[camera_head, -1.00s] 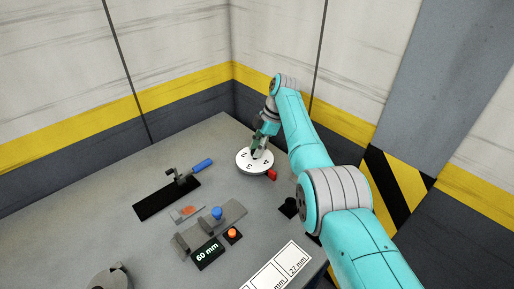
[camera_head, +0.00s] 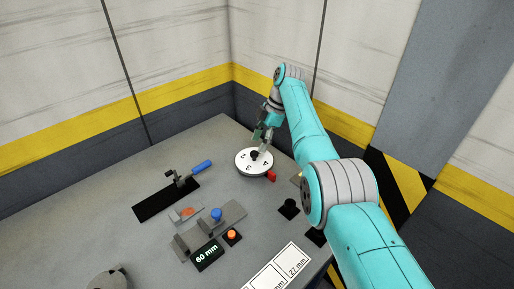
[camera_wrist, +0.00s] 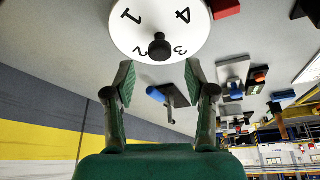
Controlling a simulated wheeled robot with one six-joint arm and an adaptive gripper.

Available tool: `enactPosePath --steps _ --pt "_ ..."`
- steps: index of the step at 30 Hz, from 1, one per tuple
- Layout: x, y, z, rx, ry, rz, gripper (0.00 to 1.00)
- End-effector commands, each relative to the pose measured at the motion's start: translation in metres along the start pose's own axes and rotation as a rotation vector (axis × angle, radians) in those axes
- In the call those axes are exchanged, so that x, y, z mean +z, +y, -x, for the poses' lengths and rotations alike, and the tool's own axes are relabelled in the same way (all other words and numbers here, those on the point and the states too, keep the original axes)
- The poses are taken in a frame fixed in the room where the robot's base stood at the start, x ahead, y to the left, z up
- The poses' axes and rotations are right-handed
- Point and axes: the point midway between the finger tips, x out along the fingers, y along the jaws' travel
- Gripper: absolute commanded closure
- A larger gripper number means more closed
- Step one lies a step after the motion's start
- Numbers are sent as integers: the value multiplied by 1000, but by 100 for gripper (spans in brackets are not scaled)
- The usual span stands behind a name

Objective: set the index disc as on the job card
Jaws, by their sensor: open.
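The index disc (camera_head: 250,167) is a white round plate with black numerals, lying at the back of the grey bench. In the wrist view the disc (camera_wrist: 135,30) shows 1, 2, 3 and 4 around a black knob (camera_wrist: 159,47). A red block (camera_head: 272,176) sits at its rim; it also shows in the wrist view (camera_wrist: 224,8). My gripper (camera_head: 262,142) is above the disc. In the wrist view its two green fingers (camera_wrist: 158,80) are spread, and the knob is beyond the tips, between their lines. The job card (camera_head: 281,270) is partly cut off; "27 mm" reads on it.
A black plate with a blue-handled clamp (camera_head: 201,166) lies left of the disc. In front are a grey fixture with a blue knob (camera_head: 216,214), an orange button (camera_head: 232,235) and a display reading 60 mm (camera_head: 207,253). Walls stand close behind the bench.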

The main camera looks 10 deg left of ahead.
Motion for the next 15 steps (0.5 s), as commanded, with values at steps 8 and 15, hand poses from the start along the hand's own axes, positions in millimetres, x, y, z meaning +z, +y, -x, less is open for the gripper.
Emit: enactPosePath --steps 8,15 --pt "0 0 58 1 0 0 45" --pt "0 0 80 0 0 -1 45"
